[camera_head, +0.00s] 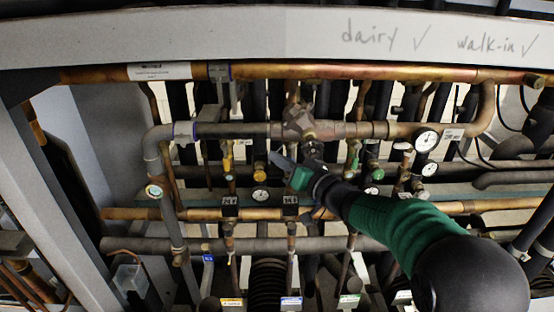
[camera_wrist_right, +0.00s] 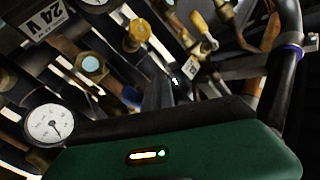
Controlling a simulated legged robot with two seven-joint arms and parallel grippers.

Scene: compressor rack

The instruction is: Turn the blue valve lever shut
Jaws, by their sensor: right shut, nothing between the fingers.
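My right gripper (camera_head: 288,164) reaches in from the lower right to the middle of the pipework, below the brass valve body on the upper grey pipe. Its fingers are together with nothing seen between them; they also show in the wrist view (camera_wrist_right: 162,88). A small blue part (camera_wrist_right: 132,95) shows beside the fingers in the wrist view, partly hidden. It may be the blue valve lever, but its angle and whether the fingers touch it cannot be told. In the head view the gripper covers that spot. My left gripper is not in view.
A yellow lever (camera_head: 228,160) stands left of the gripper, and it also shows in the wrist view (camera_wrist_right: 203,27). A round gauge (camera_head: 260,194) sits just below left. Copper and grey pipes cross closely around the hand. A grey frame post (camera_head: 62,200) stands at left.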

